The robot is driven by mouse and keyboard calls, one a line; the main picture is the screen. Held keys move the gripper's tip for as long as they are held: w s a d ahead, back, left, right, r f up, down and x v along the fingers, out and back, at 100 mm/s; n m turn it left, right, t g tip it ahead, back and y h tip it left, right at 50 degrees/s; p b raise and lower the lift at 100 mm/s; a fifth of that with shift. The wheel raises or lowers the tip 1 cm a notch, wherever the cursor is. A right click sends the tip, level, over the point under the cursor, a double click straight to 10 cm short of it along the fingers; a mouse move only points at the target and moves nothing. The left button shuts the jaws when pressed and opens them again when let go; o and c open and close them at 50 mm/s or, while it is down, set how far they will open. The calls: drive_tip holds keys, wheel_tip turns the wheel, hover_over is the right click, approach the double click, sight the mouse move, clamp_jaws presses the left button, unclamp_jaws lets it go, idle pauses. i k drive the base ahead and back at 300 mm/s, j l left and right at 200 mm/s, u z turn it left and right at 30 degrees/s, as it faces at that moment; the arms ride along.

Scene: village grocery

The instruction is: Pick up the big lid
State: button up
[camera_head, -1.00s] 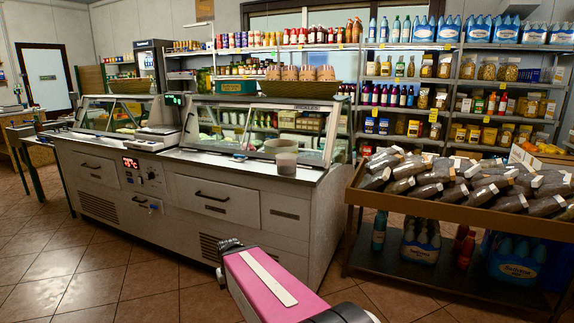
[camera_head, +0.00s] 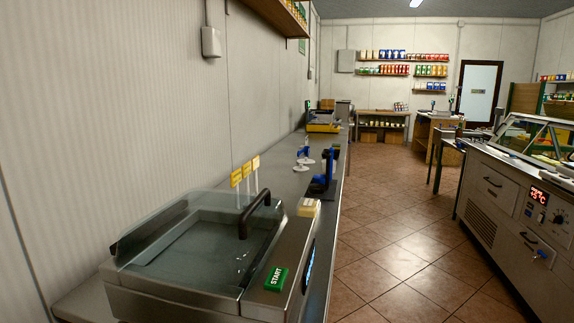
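A wide see-through lid (camera_head: 195,245) with a curved black handle (camera_head: 255,214) lies over a steel machine (camera_head: 180,303) at the lower left; it looks like the big lid. It appears down on the machine, with the handle along its right side. A green START label (camera_head: 276,278) is on the machine's right front. My gripper is not in view, so I cannot tell its state or its place relative to the lid.
The machine stands on a long steel counter (camera_head: 285,185) along the left wall. Yellow tags (camera_head: 246,170), a blue-black device (camera_head: 324,172) and a yellow-based scale (camera_head: 322,122) are behind it. Tiled floor (camera_head: 385,210) is clear between this counter and the display counter (camera_head: 505,205) at right.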

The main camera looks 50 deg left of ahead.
sight(305, 160)
drive_tip(key=i+j+u, duration=0.1)
drive_tip(key=u, duration=0.3)
drive_tip(key=i+u, duration=0.35)
drive_tip(key=u, duration=0.4)
drive_tip(key=i+l+u, duration=0.25)
drive_tip(key=i, duration=0.3)
drive_tip(key=i+l+u, duration=0.25)
drive_tip(key=i, duration=0.35)
drive_tip(key=i+l+u, duration=0.3)
drive_tip(key=i+l, duration=0.1)
drive_tip(key=i, duration=0.1)
